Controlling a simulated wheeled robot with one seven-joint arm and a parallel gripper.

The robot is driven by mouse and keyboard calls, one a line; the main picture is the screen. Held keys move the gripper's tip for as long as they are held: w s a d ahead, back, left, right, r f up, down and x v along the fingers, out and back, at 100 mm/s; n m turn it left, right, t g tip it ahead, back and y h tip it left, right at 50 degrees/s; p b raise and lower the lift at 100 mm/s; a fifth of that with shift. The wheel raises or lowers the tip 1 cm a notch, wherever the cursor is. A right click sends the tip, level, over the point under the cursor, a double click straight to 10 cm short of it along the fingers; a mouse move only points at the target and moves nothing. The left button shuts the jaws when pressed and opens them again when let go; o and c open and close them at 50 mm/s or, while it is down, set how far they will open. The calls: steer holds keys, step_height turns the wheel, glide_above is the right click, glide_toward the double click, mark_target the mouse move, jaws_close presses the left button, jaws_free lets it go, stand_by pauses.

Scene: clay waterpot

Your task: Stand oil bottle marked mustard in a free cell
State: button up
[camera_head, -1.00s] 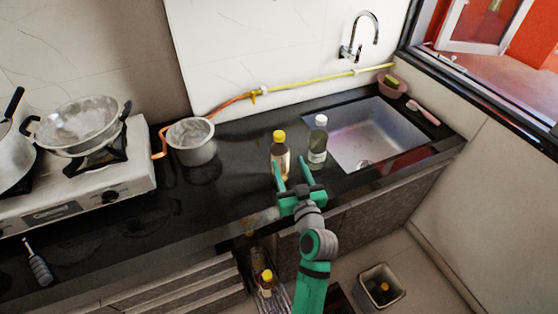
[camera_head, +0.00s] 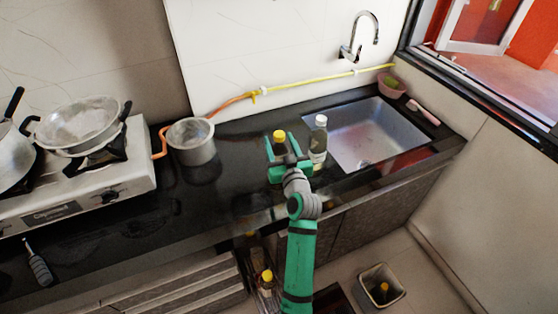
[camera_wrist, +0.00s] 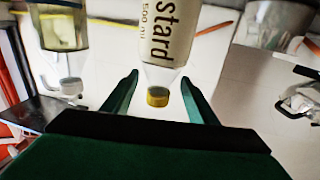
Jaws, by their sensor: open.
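The mustard oil bottle (camera_head: 279,135) stands upright on the black counter, its yellow cap showing above my gripper (camera_head: 280,146). In the wrist view, upside down, its label (camera_wrist: 172,30) reads "stard" and "500 ml", with the yellow cap (camera_wrist: 158,97) below. My gripper is open, with one finger on each side of the bottle as seen; I cannot tell whether they touch it. The bottle's lower body is hidden by my gripper in the head view. Bottles (camera_head: 267,277) stand in the opening under the counter; its cells cannot be made out.
A clear bottle with a white cap (camera_head: 318,150) stands close to the right of my gripper. The sink (camera_head: 375,135) is farther right. A metal pot (camera_head: 192,147) and the stove (camera_head: 95,180) are left. A bin (camera_head: 382,290) stands on the floor. The counter's front left is mostly bare.

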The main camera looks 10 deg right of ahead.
steer(key=shift+w, duration=0.3)
jaws_close()
steer(key=shift+r, duration=0.1)
